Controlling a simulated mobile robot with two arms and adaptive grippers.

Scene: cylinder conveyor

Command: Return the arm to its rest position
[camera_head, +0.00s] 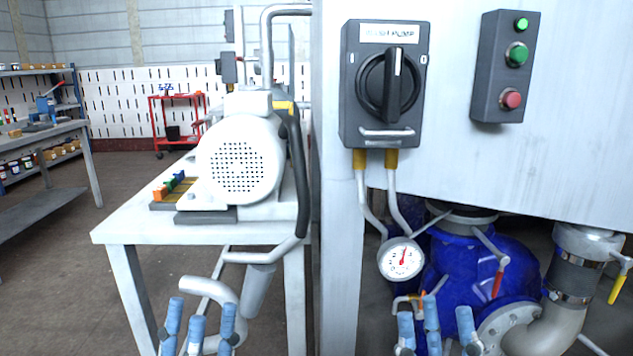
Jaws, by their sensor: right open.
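My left gripper (198,320) shows at the bottom edge, left of the middle, in front of the white table. Its blue-tipped fingers point up, stand apart and hold nothing. My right gripper (435,325) shows at the bottom edge, right of the middle, in front of the blue pump body. Its blue-tipped fingers are also spread and empty. Both arms behind the fingers are mostly out of the picture.
A white table (140,222) bears a white motor (240,160). A grey panel (590,120) carries a rotary switch (385,85) and a button box (505,68). Below are a gauge (401,260), a blue pump (470,265) and pipes. Open floor (60,290) lies left.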

